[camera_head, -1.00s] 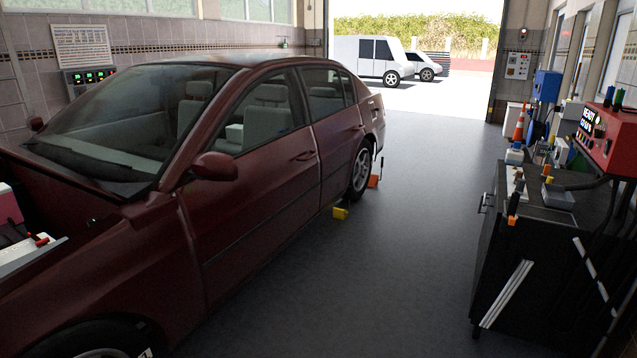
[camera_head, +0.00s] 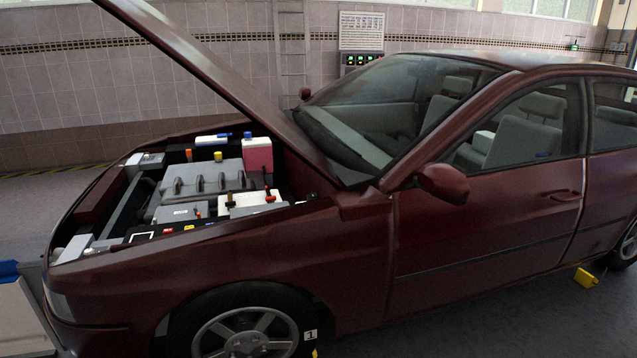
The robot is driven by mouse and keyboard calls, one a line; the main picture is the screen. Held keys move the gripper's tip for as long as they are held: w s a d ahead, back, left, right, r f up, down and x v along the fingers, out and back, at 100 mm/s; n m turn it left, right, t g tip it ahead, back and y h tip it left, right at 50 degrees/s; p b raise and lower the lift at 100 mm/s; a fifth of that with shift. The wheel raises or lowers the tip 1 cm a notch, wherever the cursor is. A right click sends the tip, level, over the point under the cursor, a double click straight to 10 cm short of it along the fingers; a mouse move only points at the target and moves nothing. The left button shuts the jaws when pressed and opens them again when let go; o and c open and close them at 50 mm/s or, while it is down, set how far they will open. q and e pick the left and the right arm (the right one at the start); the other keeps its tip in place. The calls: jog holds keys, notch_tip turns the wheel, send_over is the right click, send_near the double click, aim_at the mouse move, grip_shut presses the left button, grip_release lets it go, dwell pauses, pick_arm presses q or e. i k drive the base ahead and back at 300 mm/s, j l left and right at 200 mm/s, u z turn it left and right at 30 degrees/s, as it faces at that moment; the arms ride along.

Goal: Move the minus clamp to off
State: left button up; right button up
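A dark red car (camera_head: 350,235) stands with its hood (camera_head: 215,75) raised and its engine bay open. Neither of my grippers is in view.
A pink-red tank (camera_head: 257,155) with a blue cap stands behind the battery-like box. A grey engine cover (camera_head: 205,180) lies to its left. A ladder (camera_head: 292,60) leans at the tiled wall. A yellow wedge (camera_head: 586,278) is on the floor at right.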

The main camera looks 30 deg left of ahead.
aim_at(230, 203)
jog(key=i+u, duration=0.2)
jog(key=u, duration=0.25)
jog(key=i+u, duration=0.15)
jog(key=u, duration=0.3)
jog(key=i+l+u, duration=0.15)
jog(key=u, duration=0.3)
jog(key=i+l+u, duration=0.15)
jog(key=u, duration=0.25)
jog(key=i+l+u, duration=0.1)
jog(key=l+u, duration=0.15)
jog(key=u, duration=0.2)
